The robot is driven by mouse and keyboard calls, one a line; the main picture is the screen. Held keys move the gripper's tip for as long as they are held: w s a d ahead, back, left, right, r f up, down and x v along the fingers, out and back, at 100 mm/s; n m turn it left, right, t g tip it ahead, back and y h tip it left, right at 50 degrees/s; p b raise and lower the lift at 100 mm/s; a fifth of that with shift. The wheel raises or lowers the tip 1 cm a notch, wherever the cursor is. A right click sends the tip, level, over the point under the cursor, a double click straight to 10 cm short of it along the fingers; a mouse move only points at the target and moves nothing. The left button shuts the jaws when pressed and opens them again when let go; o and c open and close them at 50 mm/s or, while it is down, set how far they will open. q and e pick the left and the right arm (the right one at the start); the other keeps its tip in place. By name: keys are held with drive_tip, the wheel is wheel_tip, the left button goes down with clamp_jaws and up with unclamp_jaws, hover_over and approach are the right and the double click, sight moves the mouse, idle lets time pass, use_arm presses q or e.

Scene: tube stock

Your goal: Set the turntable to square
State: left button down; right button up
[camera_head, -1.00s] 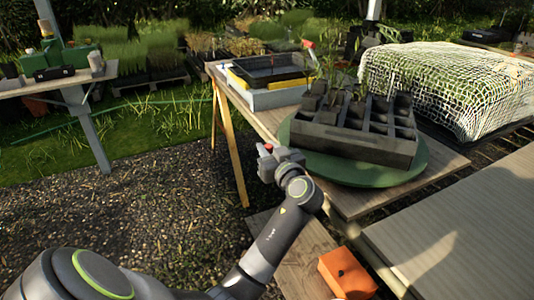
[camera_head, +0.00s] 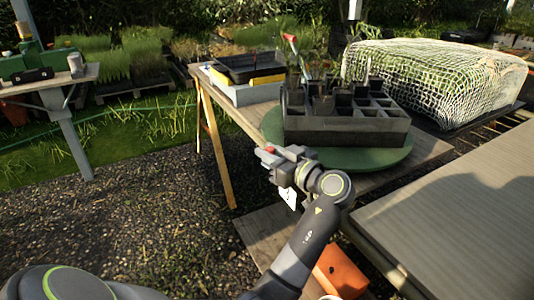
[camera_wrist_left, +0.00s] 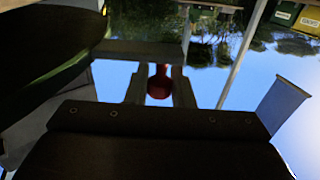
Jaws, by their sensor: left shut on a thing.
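The green round turntable (camera_head: 270,128) lies on the wooden table, with a dark grey compartment crate (camera_head: 345,131) of pots and seedlings on it. The crate's near long side runs nearly level across the picture, at an angle to the table edges. My left gripper (camera_head: 277,153) is at the turntable's near left rim. It is shut on a small red knob (camera_head: 269,150), which shows between the fingers in the left wrist view (camera_wrist_left: 159,84). How the knob joins the turntable is hidden. My right gripper is not in view.
The wooden table (camera_head: 235,110) also bears stacked trays (camera_head: 258,92) at the back left. A netted bed (camera_head: 435,78) stands behind right, and a slatted bench (camera_head: 455,215) at the front right. An orange pot (camera_head: 340,270) sits below my arm. Gravel ground at left is free.

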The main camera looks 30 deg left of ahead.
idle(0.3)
use_arm(q)
drive_tip(key=c, duration=1.3)
unclamp_jaws()
drive_tip(key=shift+r, duration=0.4)
wheel_tip(320, 180, up, 8)
drive_tip(key=shift+r+p, duration=0.2)
drive_tip(key=shift+p, duration=0.75)
drive_tip(key=shift+r, duration=0.4)
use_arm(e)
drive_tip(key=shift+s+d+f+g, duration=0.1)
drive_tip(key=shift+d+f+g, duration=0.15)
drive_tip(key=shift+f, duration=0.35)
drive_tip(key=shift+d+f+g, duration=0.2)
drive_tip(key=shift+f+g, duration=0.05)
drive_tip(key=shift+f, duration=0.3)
use_arm(q)
drive_tip(key=shift+c, duration=0.4)
